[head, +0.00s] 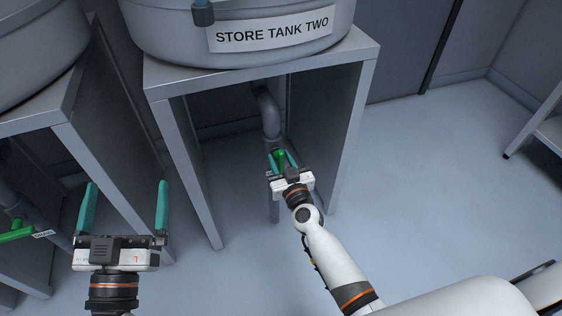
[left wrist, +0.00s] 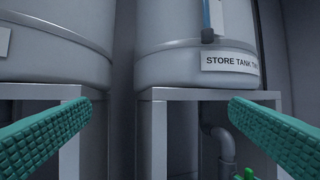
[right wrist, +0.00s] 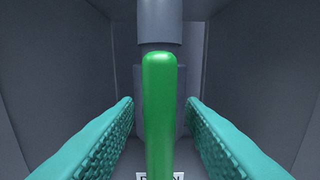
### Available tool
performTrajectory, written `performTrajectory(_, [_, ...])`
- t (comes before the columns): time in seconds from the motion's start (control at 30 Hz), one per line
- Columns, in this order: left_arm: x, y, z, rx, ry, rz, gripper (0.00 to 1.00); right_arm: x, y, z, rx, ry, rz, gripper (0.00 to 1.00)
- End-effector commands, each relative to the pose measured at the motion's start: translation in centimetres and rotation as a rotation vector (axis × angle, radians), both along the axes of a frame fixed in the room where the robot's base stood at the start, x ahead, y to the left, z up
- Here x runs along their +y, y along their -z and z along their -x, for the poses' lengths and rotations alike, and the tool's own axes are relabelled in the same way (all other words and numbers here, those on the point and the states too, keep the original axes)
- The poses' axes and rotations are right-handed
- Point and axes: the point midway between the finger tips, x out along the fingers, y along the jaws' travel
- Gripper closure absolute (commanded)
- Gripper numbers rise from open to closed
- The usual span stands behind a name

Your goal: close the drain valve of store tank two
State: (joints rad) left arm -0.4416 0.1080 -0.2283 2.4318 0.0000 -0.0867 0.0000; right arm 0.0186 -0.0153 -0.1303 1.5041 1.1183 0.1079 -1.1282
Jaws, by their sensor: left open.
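Store tank two (head: 240,30) stands on a grey frame, with its name on a white label (head: 272,34). Its drain pipe (head: 267,110) bends down to a valve with a green handle (head: 281,157). In the right wrist view the handle (right wrist: 159,115) runs up the middle, with a partly cut-off label (right wrist: 160,176) below. My right gripper (head: 282,154) is open, its teal fingers on either side of the handle with gaps showing. My left gripper (head: 127,186) is open and empty, in front of the frames and away from this valve.
Another tank (head: 35,45) stands on its own frame at the left, with a second green handle (head: 16,232) and a small tag below it. The frame legs (head: 345,140) flank the right gripper. Open floor (head: 435,150) lies to the right.

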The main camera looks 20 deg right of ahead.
Motion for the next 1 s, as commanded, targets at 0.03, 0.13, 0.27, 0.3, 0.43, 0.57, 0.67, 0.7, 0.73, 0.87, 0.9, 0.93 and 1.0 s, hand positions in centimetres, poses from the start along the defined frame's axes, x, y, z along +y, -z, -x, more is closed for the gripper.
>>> performTrajectory(0.03, [-0.01, -0.03, 0.00, -0.001, 0.000, 0.000, 0.00, 0.00, 0.00, -0.02, 0.000, 0.000, 0.000, 0.64])
performTrajectory(0.13, [-0.01, -0.02, 0.00, -0.001, 0.000, 0.000, 0.00, 0.00, -0.01, 0.00, 0.000, 0.000, 0.000, 0.64])
performTrajectory(0.27, [0.00, 0.00, -0.01, 0.000, 0.000, 0.000, 0.00, 0.00, -0.01, 0.01, 0.000, 0.000, 0.000, 0.78])
performTrajectory(0.3, [0.00, 0.00, -0.01, 0.000, 0.000, 0.000, 0.00, 0.00, -0.01, 0.01, 0.000, 0.000, 0.000, 0.85])
performTrajectory(0.43, [0.00, 0.02, -0.02, 0.001, 0.000, 0.000, 0.00, 0.00, -0.01, 0.02, 0.000, 0.000, 0.001, 1.00])
performTrajectory(0.57, [0.00, 0.03, -0.02, 0.002, 0.000, 0.000, 0.00, 0.00, -0.01, 0.02, 0.000, 0.000, -0.002, 1.00])
performTrajectory(0.67, [0.00, 0.06, -0.04, 0.005, 0.000, -0.001, 0.00, -0.02, -0.01, 0.03, 0.000, -0.001, -0.013, 1.00])
performTrajectory(0.7, [0.00, 0.11, -0.06, 0.009, 0.000, -0.002, 0.00, -0.02, -0.02, 0.03, 0.001, -0.001, -0.022, 1.00])
performTrajectory(0.73, [-0.01, 0.14, -0.08, 0.012, -0.001, -0.003, 0.00, -0.03, -0.02, 0.03, 0.001, -0.001, -0.031, 1.00])
performTrajectory(0.87, [0.00, 0.31, -0.16, 0.026, -0.001, -0.007, 0.00, -0.09, -0.04, 0.03, 0.003, -0.001, -0.086, 1.00])
performTrajectory(0.9, [0.01, 0.40, -0.19, 0.033, -0.001, -0.009, 0.00, -0.11, -0.05, 0.03, 0.004, -0.001, -0.111, 1.00])
performTrajectory(0.93, [0.02, 0.51, -0.23, 0.041, -0.002, -0.011, 0.00, -0.13, -0.05, 0.03, 0.004, -0.002, -0.131, 1.00])
performTrajectory(1.0, [0.07, 0.79, -0.31, 0.059, -0.003, -0.016, 0.00, -0.17, -0.04, 0.02, 0.006, -0.002, -0.183, 1.00])
